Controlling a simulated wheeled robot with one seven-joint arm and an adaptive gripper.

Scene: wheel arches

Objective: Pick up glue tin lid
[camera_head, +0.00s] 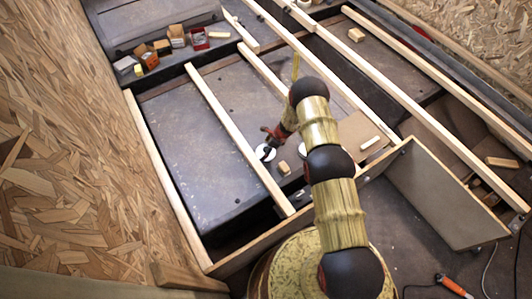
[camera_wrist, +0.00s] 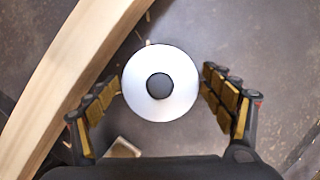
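The glue tin lid (camera_wrist: 137,82) is a round, pale silver disc with a dark round knob (camera_wrist: 159,86) at its middle. In the wrist view it lies centred between the two padded fingers of my gripper (camera_wrist: 160,98). The fingers are spread on either side of it, with a gap visible at the right; the left finger is very close to its rim. In the head view the lid (camera_head: 265,153) shows as a small white disc beside a wooden batten, and my gripper (camera_head: 268,146) is over it, partly covering it.
A wooden batten (camera_wrist: 75,80) runs diagonally just left of the lid. A small wooden block (camera_wrist: 124,148) lies near the left finger, also seen in the head view (camera_head: 284,168). Small boxes (camera_head: 147,57) stand at the back left. The dark panel (camera_head: 190,150) left of the batten is clear.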

